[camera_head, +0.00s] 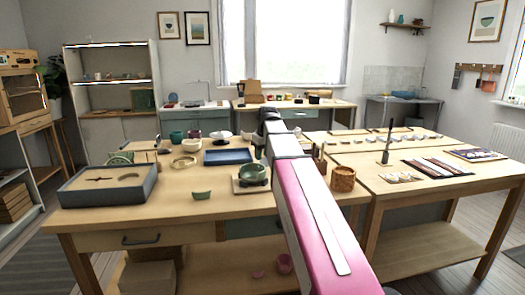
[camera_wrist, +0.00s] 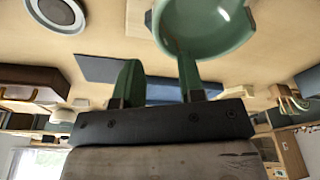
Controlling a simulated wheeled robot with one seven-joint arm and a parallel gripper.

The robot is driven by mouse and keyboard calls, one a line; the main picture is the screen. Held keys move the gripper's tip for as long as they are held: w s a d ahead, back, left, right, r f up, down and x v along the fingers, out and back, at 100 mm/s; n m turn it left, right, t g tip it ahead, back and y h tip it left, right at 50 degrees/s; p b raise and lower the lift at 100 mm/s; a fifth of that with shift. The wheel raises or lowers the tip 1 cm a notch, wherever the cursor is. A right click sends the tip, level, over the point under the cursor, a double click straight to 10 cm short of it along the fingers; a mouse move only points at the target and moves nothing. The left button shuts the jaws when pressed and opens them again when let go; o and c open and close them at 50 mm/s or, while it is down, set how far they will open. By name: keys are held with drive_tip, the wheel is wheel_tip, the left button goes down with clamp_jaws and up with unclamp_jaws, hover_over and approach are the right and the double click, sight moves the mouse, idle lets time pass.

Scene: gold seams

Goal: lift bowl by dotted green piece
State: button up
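A green bowl (camera_head: 253,173) sits on a small board on the front table, just left of my pink arm. In the wrist view a green bowl (camera_wrist: 208,28) is close at the top, with a pale spot inside; I cannot be sure it is the same bowl. My gripper (camera_wrist: 158,72) has two green fingers apart with nothing visible between them. The right finger's tip overlaps the bowl's edge in that view; contact cannot be told. A small green piece (camera_head: 201,195) lies near the table's front edge. No dots can be made out on it.
A blue tray (camera_head: 228,156) lies behind the bowl. A grey box with a sand-coloured filling (camera_head: 75,187) stands at the left. A brown cylindrical pot (camera_head: 343,179) stands right of my arm. The table front around the small green piece is clear.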

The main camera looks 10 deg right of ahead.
sight(252, 175)
drive_tip(key=shift+f, duration=2.05)
drive_tip(key=shift+c, duration=0.3)
clamp_jaws()
